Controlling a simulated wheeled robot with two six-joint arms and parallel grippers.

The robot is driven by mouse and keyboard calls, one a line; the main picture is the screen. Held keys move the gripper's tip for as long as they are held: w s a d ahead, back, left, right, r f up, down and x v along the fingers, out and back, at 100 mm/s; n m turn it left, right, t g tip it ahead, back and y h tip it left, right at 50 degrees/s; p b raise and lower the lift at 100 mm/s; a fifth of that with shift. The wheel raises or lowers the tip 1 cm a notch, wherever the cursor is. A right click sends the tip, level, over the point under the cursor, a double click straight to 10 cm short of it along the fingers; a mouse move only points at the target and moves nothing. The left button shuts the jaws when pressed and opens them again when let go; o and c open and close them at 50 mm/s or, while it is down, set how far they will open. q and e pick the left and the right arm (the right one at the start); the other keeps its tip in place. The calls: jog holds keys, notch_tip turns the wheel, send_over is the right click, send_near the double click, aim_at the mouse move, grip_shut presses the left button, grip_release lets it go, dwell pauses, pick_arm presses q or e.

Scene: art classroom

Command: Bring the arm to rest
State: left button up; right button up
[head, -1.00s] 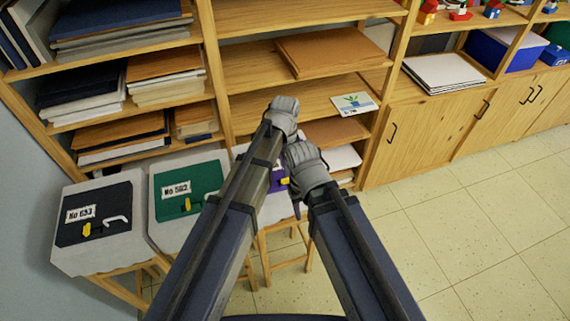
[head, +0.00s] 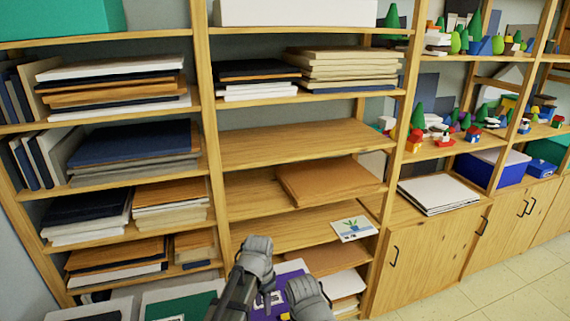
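My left gripper (head: 257,258) is at the lower middle of the head view, its arm coming up from the bottom edge. My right gripper (head: 308,297) is close beside it on the right, at the bottom edge. Both show mostly their grey housings from behind, in front of the shelf unit. The fingers are hidden or too small to tell whether they are open or shut. I see no object held clear of the housings. A purple portfolio (head: 288,270) is partly hidden behind the grippers.
The wooden shelves (head: 300,145) hold stacks of boards. A plant picture card (head: 353,228) lies on a low shelf. A green portfolio (head: 182,306) is at the lower left. Cabinets (head: 410,268) stand to the right, with open floor (head: 500,298) before them.

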pick_arm(q)
jog(key=s+a+n, duration=0.8)
jog(key=a+n, duration=0.2)
jog(key=a, duration=0.1)
jog(key=s+d+f+m+y+b, duration=0.1)
jog(key=s+d+f+m+b, duration=0.3)
jog(key=d+f+b, duration=0.5)
jog(key=shift+s+d+f+b, duration=0.35)
jog(key=shift+s+d, duration=0.5)
jog(key=shift+d, duration=0.35)
